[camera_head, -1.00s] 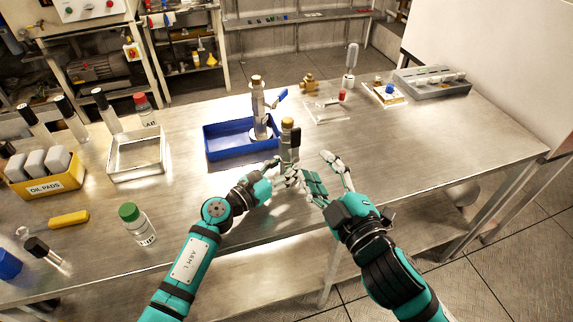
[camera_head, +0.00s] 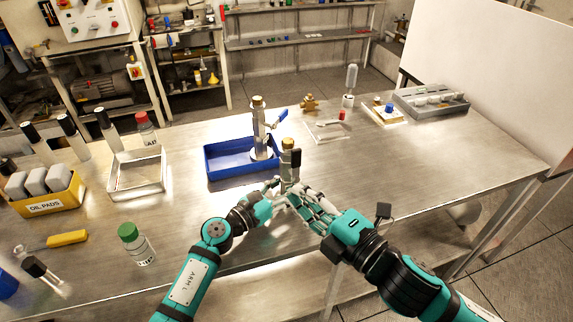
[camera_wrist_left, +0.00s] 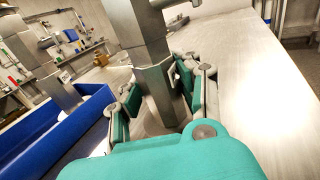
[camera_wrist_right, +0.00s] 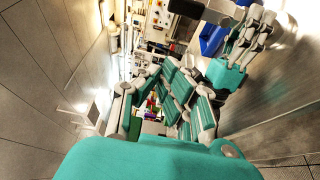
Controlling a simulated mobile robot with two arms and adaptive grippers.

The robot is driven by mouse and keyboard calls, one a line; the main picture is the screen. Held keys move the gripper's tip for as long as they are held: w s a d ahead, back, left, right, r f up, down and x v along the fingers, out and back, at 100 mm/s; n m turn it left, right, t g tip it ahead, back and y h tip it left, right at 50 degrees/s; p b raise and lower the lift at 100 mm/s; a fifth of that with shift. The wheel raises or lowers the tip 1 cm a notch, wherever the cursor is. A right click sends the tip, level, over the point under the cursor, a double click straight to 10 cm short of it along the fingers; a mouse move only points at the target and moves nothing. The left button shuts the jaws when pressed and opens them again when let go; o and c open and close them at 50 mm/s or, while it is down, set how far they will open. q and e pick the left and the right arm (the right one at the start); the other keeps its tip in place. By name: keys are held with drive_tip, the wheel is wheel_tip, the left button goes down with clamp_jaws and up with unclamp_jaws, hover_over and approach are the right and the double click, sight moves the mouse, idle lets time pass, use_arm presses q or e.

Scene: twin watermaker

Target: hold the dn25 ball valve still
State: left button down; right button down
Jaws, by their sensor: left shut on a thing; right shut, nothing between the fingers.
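The dn25 ball valve, as I take it, is an upright grey metal fitting (camera_head: 290,162) with a brass-coloured top and a dark block on its side. My left gripper (camera_head: 283,187) is shut around its lower part. My right gripper (camera_head: 296,194) is shut and empty, close beside the left one on the right. The right wrist view shows its fingers (camera_wrist_right: 163,85) and the left gripper (camera_wrist_right: 240,55) nearby. I cannot tell whether the grippers touch.
A blue tray (camera_head: 213,168) behind holds another upright metal fitting (camera_head: 260,130) with a blue lever. A brass fitting (camera_head: 309,103) and a grey tray (camera_head: 440,108) lie farther back. A metal tray (camera_head: 115,183) and bottles stand left.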

sight(296, 167)
drive_tip(key=shift+s+n, duration=0.1)
drive_tip(key=shift+n, duration=0.2)
drive_tip(key=shift+a, duration=0.1)
drive_tip(key=x, duration=1)
drive_tip(key=d, duration=0.1)
drive_tip(key=w+d, duration=0.1)
drive_tip(key=d, duration=0.1)
drive_tip(key=shift+w+d, duration=0.25)
drive_tip(key=shift+d, duration=0.1)
